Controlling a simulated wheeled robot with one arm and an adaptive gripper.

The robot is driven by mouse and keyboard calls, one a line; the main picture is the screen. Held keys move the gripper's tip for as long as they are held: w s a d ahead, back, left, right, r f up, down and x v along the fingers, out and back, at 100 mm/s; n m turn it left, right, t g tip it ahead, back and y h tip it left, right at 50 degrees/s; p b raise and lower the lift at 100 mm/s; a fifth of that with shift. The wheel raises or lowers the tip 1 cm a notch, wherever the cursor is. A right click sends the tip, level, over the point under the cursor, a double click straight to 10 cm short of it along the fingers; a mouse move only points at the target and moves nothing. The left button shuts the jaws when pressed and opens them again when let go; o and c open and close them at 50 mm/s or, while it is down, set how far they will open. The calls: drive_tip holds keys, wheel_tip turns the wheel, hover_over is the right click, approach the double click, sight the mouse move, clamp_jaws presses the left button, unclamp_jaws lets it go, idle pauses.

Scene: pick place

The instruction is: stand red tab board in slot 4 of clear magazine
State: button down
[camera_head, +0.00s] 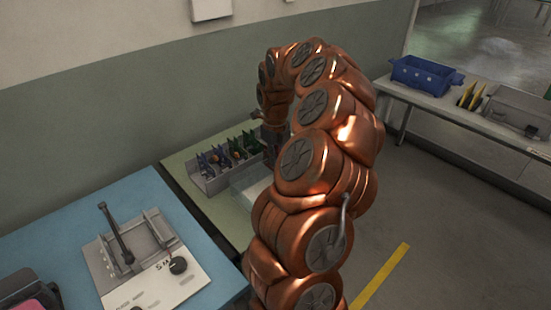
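My copper arm arches across the middle of the view, and its end reaches down behind its own links. My gripper (269,152) shows only as a small dark part at the right end of a grey rack (209,184). Its fingers are too small and too covered to tell whether they are open or hold anything. The rack holds several upright boards (234,154), some green and some purple. A clear box (246,189), possibly the clear magazine, sits in front of the rack, partly hidden by my arm. I cannot make out its slots or a red tab.
A blue-topped table (62,238) at left carries a grey fixture (137,247) with an upright lever. A far bench (450,108) at right holds a blue crate (421,75), yellow boards (470,96) and a grey tray (515,109). Floor between is open.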

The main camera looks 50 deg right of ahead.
drive_tip(key=shift+f, duration=0.15)
drive_tip(key=shift+f+b, duration=0.85)
drive_tip(key=shift+b, duration=0.4)
drive_tip(key=shift+f, duration=0.1)
drive_tip(key=shift+f+b, duration=0.35)
drive_tip(key=shift+b, duration=0.25)
drive_tip(key=shift+f+b, duration=0.65)
drive_tip(key=shift+b, duration=0.2)
drive_tip(key=shift+f+b, duration=0.3)
drive_tip(key=shift+b, duration=0.2)
drive_tip(key=shift+f, duration=0.15)
